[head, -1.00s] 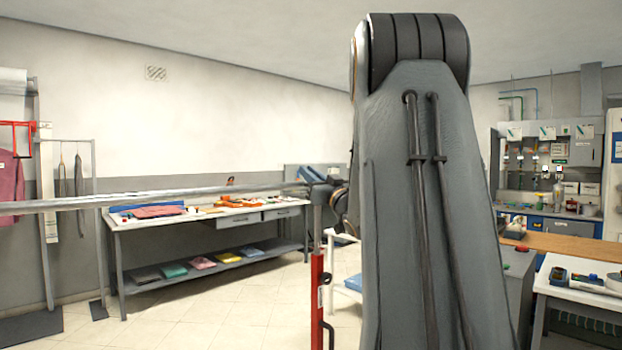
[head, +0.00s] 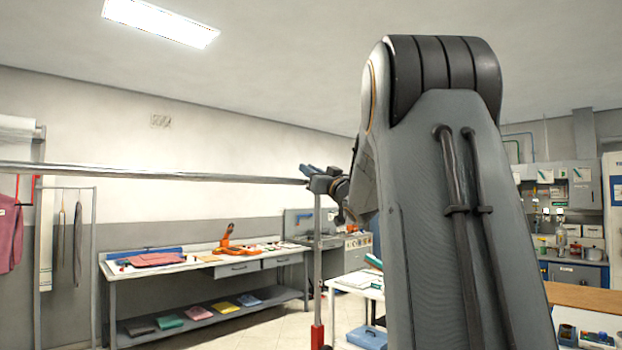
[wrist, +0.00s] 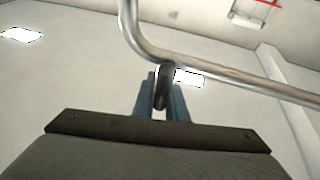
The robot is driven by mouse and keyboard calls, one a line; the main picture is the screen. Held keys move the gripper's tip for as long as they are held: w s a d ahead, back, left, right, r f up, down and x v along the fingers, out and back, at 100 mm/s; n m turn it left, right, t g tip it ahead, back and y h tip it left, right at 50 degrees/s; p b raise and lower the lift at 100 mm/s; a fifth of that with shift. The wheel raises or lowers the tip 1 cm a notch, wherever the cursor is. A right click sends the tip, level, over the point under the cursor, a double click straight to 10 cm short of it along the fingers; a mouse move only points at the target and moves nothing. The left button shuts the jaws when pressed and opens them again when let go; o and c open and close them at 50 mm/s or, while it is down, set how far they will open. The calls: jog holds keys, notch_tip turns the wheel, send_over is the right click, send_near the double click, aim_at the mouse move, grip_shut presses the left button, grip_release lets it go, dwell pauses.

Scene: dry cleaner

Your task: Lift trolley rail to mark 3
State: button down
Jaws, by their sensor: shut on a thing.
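The trolley rail (head: 150,173) is a long bare metal bar. It runs almost level from the left edge of the head view to my gripper (head: 312,172). Its grey post (head: 317,265) stands below the gripper, rising out of a red sleeve (head: 317,335) at the bottom edge. In the wrist view the rail (wrist: 225,78) shows as a bent tube with a dark stub (wrist: 165,84). The blue fingers of my gripper (wrist: 160,95) are shut around that stub. I cannot make out any numbered marks on the post.
A workbench (head: 120,270) with folded cloths stands behind the rail. A garment rack (head: 38,260) is at the left. A white table (head: 355,287) with a blue box (head: 367,338) is near the post. My own arm hides much of the right side.

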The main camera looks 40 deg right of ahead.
jog(key=shift+s+r, duration=0.1)
jog(key=shift+r, duration=0.45)
jog(key=c, duration=1.8)
grip_release()
jog(key=shift+o, duration=0.2)
jog(key=shift+f, duration=0.2)
jog(key=shift+f, duration=0.1)
jog(key=b+v, duration=0.3)
jog(key=v, duration=0.4)
jog(key=shift+s, duration=0.25)
jog(key=shift+f, duration=0.15)
